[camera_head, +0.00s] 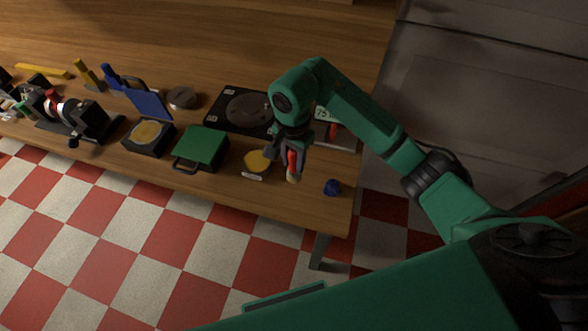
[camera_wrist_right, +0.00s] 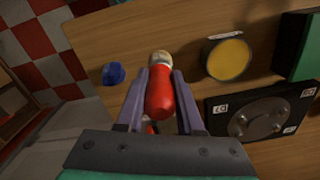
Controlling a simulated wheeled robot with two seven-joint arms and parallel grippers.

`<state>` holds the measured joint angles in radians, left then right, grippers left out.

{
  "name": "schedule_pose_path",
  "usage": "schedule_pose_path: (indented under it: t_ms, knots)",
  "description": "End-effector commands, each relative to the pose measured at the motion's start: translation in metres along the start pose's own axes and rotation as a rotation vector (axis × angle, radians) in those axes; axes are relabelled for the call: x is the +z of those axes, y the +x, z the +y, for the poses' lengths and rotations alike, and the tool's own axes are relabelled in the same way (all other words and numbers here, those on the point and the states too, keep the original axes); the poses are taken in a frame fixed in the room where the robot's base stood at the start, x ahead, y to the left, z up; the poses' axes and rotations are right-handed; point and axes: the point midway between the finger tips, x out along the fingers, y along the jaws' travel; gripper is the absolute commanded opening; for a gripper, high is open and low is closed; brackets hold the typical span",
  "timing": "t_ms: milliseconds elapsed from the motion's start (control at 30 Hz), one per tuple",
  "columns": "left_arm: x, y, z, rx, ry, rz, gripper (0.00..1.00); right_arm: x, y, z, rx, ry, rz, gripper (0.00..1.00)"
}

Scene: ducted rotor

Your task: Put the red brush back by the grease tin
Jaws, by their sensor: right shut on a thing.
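The red brush (camera_wrist_right: 160,95) is between the fingers of my right gripper (camera_wrist_right: 160,95), which is shut on its red handle. Its pale tip points away from the wrist. In the head view the brush (camera_head: 292,162) hangs from the right gripper (camera_head: 289,160) near the table's front edge, just right of the grease tin. The grease tin (camera_head: 258,162) is round with yellow grease and a pale label, and it also shows in the right wrist view (camera_wrist_right: 229,59). A gap separates brush and tin. I cannot tell whether the brush touches the table. My left gripper is out of view.
A blue knob-like piece (camera_head: 332,187) lies at the table's front right corner. A green case (camera_head: 202,147) stands left of the tin. A black plate with a round disc (camera_head: 240,107) lies behind. Bare wood lies around the tin's right side.

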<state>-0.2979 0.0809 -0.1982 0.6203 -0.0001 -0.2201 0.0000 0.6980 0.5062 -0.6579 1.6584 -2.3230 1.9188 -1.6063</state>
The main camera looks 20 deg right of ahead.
Motion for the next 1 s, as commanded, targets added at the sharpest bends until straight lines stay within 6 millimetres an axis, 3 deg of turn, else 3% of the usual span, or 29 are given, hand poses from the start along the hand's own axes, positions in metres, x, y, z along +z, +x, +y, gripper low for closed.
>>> schedule_pose_path:
  t_ms: [300, 633, 667, 733, 1000]
  knots:
    - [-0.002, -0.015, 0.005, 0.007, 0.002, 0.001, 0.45, 0.0, 0.049, -0.001, -0.001, 0.0, -0.002, 0.0]
    - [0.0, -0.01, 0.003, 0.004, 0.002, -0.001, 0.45, -0.001, 0.057, -0.001, -0.002, -0.001, 0.002, 0.0]
    - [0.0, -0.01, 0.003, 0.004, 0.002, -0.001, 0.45, -0.001, 0.056, -0.001, -0.002, -0.001, 0.002, 0.4]
    - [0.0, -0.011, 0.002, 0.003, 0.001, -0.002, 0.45, 0.0, 0.055, -0.001, -0.002, -0.001, 0.001, 0.66]
    - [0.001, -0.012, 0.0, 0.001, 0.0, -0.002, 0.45, 0.0, 0.055, -0.001, -0.002, -0.001, 0.001, 0.66]
